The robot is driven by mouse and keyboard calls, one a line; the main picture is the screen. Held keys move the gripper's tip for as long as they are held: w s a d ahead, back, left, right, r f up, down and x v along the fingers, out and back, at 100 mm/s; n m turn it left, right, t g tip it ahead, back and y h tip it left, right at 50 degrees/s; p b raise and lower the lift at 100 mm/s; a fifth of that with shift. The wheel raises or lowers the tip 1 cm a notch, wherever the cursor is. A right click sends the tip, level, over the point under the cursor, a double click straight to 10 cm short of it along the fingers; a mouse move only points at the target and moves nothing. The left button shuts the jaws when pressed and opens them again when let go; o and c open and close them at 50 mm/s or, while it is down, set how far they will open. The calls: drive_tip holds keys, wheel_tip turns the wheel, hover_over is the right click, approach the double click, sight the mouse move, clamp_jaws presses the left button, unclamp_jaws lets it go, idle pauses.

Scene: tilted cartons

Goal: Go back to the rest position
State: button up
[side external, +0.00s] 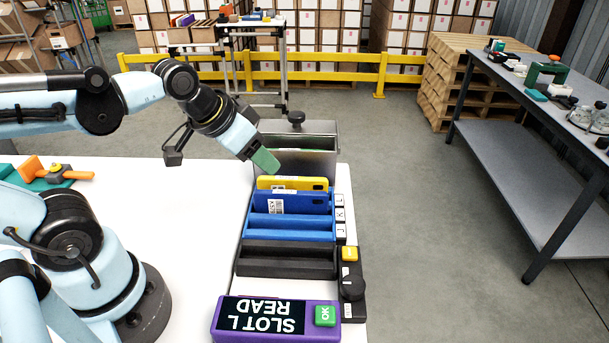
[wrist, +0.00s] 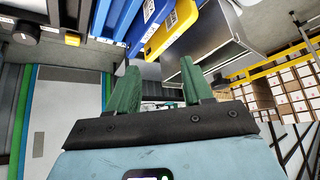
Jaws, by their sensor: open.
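My gripper (side external: 264,160) is above the back end of the rack, near the metal bin (side external: 308,135), with nothing seen in it. In the wrist view its two green fingers (wrist: 158,85) are apart. A yellow carton (side external: 310,183) and a blue carton (side external: 303,203) with a white label stand in the blue slotted rack (side external: 266,237). In the wrist view the yellow carton (wrist: 176,30) and the blue one lie just beyond the fingertips, apart from them.
Orange tools (side external: 52,172) lie on the left. The white table (side external: 190,220) is clear in the middle. A grey bench (side external: 520,150) stands right.

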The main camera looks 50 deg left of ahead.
drive_tip(key=shift+s+d+f+n, duration=0.2)
drive_tip(key=shift+s+f+n, duration=0.15)
drive_tip(key=shift+f, duration=0.2)
drive_tip(key=shift+o, duration=0.2)
